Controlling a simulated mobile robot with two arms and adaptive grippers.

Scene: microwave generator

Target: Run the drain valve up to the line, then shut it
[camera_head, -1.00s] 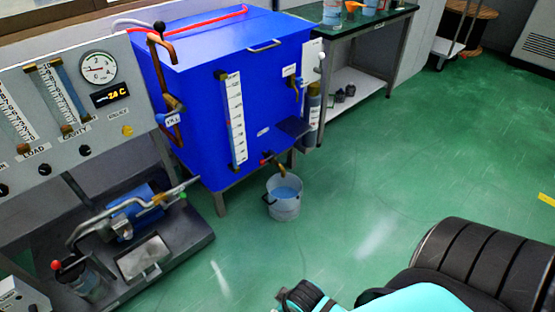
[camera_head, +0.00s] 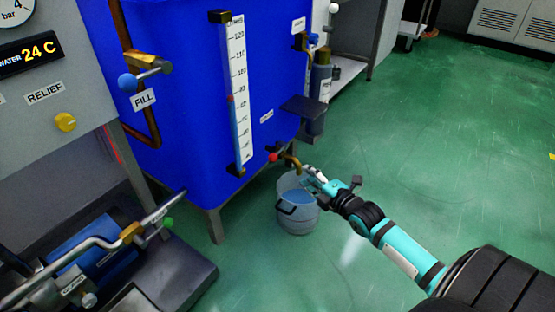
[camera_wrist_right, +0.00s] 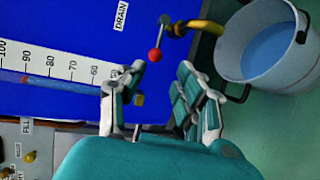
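The drain valve has a red-knobbed handle (camera_head: 273,157) and a brass spout (camera_head: 292,162) low on the blue tank (camera_head: 180,60). In the right wrist view the red knob (camera_wrist_right: 154,56) shows just beyond my fingers, beside the DRAIN label (camera_wrist_right: 121,16). My right gripper (camera_head: 312,177) is over the bucket's right rim, to the right of the valve. In the wrist view it (camera_wrist_right: 163,78) is open, its fingers apart, with nothing between them. The white level scale (camera_head: 238,95) has a red mark (camera_head: 230,98) at its side. My left gripper is out of view.
A translucent bucket (camera_head: 297,222) with bluish water stands on the floor under the spout. A dark shelf (camera_head: 303,109) juts from the tank above the valve. A FILL valve (camera_head: 127,82) and a pump stand (camera_head: 180,275) lie to the left. Green floor is free at right.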

